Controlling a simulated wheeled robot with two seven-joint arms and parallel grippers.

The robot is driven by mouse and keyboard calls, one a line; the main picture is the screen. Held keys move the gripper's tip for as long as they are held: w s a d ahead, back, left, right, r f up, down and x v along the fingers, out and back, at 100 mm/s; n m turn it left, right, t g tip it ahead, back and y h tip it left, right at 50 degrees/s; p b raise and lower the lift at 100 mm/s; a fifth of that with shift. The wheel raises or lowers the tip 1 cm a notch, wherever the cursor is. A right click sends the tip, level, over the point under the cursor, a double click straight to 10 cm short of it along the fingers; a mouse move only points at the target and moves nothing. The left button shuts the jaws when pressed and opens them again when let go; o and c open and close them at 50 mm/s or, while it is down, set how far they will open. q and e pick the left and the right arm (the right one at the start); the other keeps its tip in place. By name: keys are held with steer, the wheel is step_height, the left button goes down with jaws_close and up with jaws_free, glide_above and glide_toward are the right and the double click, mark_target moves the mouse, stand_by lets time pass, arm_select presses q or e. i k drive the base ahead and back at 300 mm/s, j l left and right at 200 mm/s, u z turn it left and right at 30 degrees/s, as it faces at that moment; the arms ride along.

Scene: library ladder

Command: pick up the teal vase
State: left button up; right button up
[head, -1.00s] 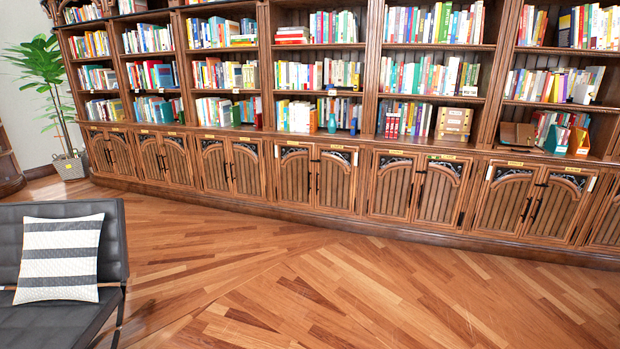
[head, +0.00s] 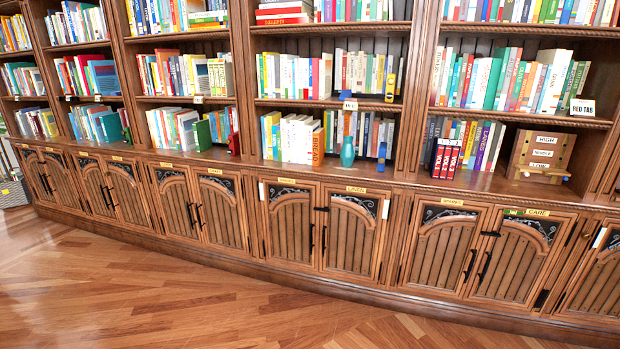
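The teal vase (head: 347,152) stands upright on the lowest open shelf of the bookcase, near the middle of the head view. Books stand behind the vase. Neither of my grippers shows in the head view.
The wooden bookcase has a ledge (head: 290,176) above closed cabinet doors (head: 352,235). Red books (head: 442,158) and a wooden box with labels (head: 541,155) stand further right on the same shelf. The wood floor (head: 150,300) in front is clear.

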mark_target(347, 154)
steer(key=i+j+z, duration=0.15)
steer(key=i, duration=0.5)
steer(key=i+j+z, duration=0.2)
steer(key=i, duration=0.5)
steer(key=l, duration=0.1)
